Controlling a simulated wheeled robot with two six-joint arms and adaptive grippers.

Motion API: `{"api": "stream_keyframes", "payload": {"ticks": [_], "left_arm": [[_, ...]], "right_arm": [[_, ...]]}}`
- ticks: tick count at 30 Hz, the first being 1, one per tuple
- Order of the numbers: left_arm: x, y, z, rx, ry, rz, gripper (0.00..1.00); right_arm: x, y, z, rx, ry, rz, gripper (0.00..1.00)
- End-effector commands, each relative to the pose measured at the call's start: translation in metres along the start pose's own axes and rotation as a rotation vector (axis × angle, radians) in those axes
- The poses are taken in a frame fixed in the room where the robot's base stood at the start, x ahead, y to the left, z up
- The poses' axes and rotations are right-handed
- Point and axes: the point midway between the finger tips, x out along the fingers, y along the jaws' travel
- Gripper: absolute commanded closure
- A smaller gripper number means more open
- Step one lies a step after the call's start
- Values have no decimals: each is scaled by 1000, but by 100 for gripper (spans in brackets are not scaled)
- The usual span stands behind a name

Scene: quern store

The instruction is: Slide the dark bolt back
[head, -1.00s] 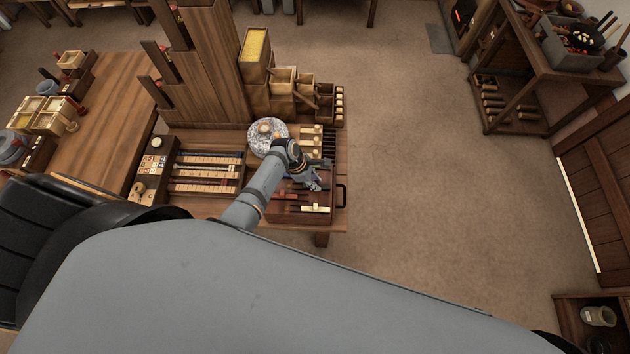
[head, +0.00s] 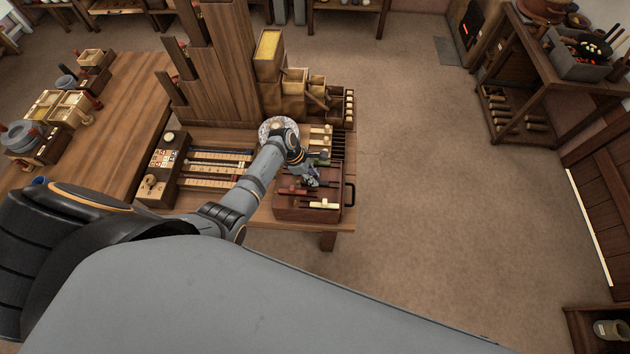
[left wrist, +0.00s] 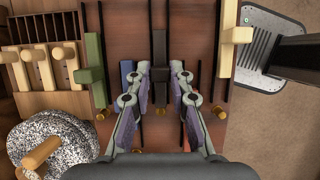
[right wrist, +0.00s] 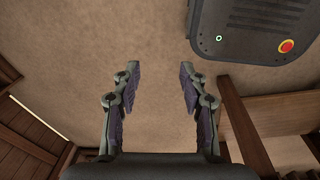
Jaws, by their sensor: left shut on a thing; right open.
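The dark bolt (left wrist: 160,50) is in the left wrist view, a dark bar with a crosspiece in a track on the reddish-brown wooden box (head: 292,214). My left gripper (left wrist: 160,72) is shut on it, one finger on each side. In the head view the left gripper (head: 312,180) is over the top of the box and hides the dark bolt. A green bolt (left wrist: 93,70), a blue bolt (left wrist: 127,72), a red bolt (left wrist: 178,72) and a cream bolt (left wrist: 238,36) lie in neighbouring tracks. My right gripper (right wrist: 155,85) is open and empty, above the floor.
A black handle (head: 349,194) is on the box's right side. A speckled round stone (left wrist: 55,150) with a wooden knob stands near the box. Slatted trays (head: 215,172) lie to the left on the bench. Open floor (head: 440,190) lies to the right.

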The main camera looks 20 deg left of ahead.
Motion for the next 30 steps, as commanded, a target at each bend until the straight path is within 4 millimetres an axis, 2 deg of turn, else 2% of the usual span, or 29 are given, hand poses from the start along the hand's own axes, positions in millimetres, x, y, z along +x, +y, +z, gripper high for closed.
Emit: {"api": "stream_keyframes", "payload": {"ticks": [2,3,8,16,20,23,30], "left_arm": [[0,-1,-4,0,10,-1,100],[0,-1,-4,0,10,-1,77],[0,0,-3,0,8,-1,57],[0,0,-2,0,4,0,57],[-11,0,-2,1,5,2,57],[-30,0,-3,2,6,3,57],[-89,0,-4,1,6,3,57]], "right_arm": [[0,0,-14,1,20,0,57],[0,0,-21,1,30,0,57],[0,1,-34,2,52,1,57],[0,1,-16,1,24,1,57],[0,1,-17,1,25,1,57],[0,1,-18,1,26,1,57],[0,0,-19,1,28,0,57]]}}
